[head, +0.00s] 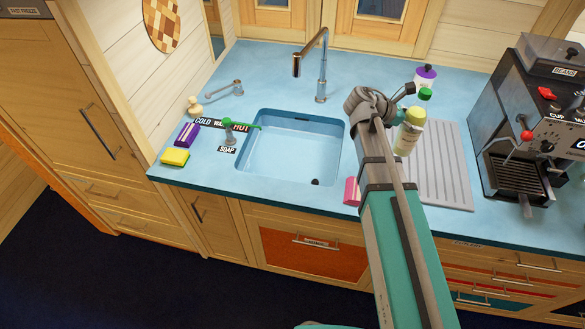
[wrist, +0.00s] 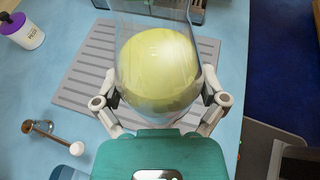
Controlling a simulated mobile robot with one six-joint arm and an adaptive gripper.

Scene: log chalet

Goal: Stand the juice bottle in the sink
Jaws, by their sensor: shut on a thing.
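The juice bottle (head: 409,137) is pale yellow-green and looks roughly upright in the head view, right of the sink, over the ribbed drainboard. In the wrist view the bottle (wrist: 158,65), clear with yellow inside, fills the space between the fingers of my gripper (wrist: 159,92). The gripper is shut on it; in the head view my arm hides most of the grip. I cannot tell whether the bottle's base touches the drainboard. The sink (head: 290,158) is a light blue sunken basin left of my arm. It looks empty apart from a dark drain spot.
The grey drainboard (head: 446,165) lies right of the sink, beside a coffee machine (head: 530,130). A tall tap (head: 321,70) stands behind the basin. A soap dispenser (head: 229,135), sponges (head: 175,156) and a purple-lidded jar (head: 425,77) stand around. A pink block (head: 352,191) lies by the front edge.

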